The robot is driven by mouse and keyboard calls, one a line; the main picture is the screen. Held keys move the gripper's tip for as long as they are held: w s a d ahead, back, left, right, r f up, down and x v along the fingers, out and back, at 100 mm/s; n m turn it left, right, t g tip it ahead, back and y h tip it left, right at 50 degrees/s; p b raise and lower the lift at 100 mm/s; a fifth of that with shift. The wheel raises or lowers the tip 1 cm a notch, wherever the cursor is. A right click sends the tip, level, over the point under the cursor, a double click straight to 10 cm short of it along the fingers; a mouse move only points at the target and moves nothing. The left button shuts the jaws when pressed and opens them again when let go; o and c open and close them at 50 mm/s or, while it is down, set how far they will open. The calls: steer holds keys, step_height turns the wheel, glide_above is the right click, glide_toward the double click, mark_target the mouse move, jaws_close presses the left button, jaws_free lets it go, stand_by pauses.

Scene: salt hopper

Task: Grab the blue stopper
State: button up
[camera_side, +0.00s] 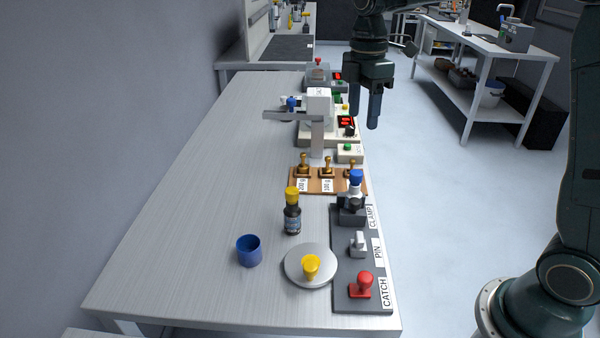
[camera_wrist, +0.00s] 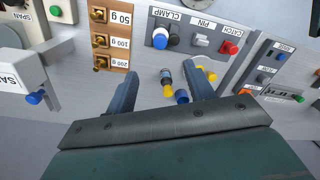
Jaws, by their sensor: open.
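A small blue stopper (camera_side: 291,103) shows at the left end of the white hopper (camera_side: 319,104), far along the bench. In the wrist view the blue stopper (camera_wrist: 35,97) sticks out beside the white hopper body (camera_wrist: 20,77), at the left edge, where the hopper's label is partly cut off. My gripper (camera_side: 366,120) hangs fingers down, to the right of the hopper in the side view, apart from everything. In the wrist view my gripper (camera_wrist: 162,70) is open, with nothing held between its fingers. The stopper lies outside them, to the left.
A blue-topped knob (camera_side: 356,177) stands at CLAMP on a dark panel, with a white PIN (camera_side: 357,242) and red CATCH knob (camera_side: 361,284). Brass weights (camera_side: 328,166), a yellow-capped bottle (camera_side: 292,215) and a blue cup (camera_side: 249,251) stand nearby. The bench's left side is clear.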

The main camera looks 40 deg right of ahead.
glide_above(356, 172)
steer(key=shift+w+d+f, duration=0.1)
steer(key=shift+d+f, duration=0.05)
steer(key=shift+f, duration=4.15)
steer(key=shift+f, duration=2.6)
steer(key=c, duration=1)
steer(key=shift+c, duration=0.2)
steer(key=shift+r, duration=0.15)
step_height(356, 172, up, 20)
